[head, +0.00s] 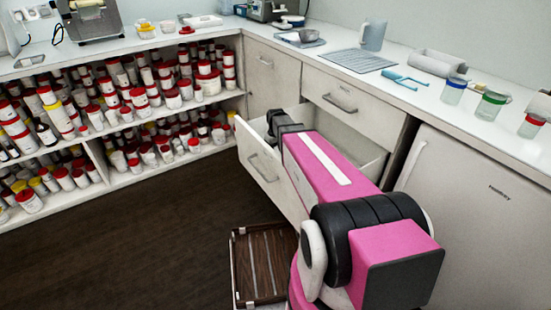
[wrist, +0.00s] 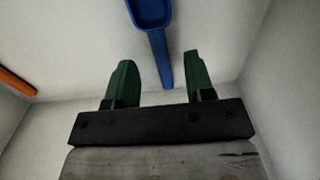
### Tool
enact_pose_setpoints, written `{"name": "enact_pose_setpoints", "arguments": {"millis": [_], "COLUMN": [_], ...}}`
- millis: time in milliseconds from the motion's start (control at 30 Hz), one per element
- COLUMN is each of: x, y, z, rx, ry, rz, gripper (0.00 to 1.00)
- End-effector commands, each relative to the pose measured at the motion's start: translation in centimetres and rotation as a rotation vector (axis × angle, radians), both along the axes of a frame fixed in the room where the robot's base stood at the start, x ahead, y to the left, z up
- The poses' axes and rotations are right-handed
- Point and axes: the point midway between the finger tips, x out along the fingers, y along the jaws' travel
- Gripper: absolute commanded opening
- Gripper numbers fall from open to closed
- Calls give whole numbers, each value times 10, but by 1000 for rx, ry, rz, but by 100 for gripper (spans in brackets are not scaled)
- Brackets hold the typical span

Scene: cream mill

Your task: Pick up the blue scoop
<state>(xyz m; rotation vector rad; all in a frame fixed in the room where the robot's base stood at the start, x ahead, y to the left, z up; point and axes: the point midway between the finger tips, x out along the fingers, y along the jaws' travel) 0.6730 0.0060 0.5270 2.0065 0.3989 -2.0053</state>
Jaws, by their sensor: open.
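The blue scoop (wrist: 154,28) lies on the pale drawer floor in the wrist view. Its bowl is at the top edge, partly cut off, and its handle points down toward my gripper. My gripper (wrist: 160,70) is open, with its two green fingers apart. The handle's lower end shows between the fingers, nearer the right one. I cannot tell the height gap between the fingers and the handle. In the head view my arm reaches into the open drawer (head: 262,165); the scoop and fingertips are hidden there.
An orange object (wrist: 17,82) lies at the drawer's left in the wrist view. Drawer walls rise on both sides. Shelves of jars stand left. A wooden-slatted trolley (head: 262,262) is on the floor.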

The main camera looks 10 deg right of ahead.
Motion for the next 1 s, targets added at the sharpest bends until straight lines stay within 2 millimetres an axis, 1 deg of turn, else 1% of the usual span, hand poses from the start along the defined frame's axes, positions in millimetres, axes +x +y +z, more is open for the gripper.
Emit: {"name": "enact_pose_setpoints", "arguments": {"millis": [33,200,300,467,500,567,600,633,667,1000], "x": [-1,-1,-2,-2,-2,-2,-2,-2,-2,-2], "y": [-1,-1,-1,-1,-1,-1,-1,-1,-1,-1], "z": [-8,-30,-35,-34,-34,-34,-34,-34,-34,-33], "rx": [0,1,1,0,0,0,0,0,0,0], "ry": [2,1,1,0,0,0,0,0,0,0], "rz": [0,0,0,0,0,0,0,0,0,0], "gripper": [49,49,49,49,46,26,13,3,0,0]}}
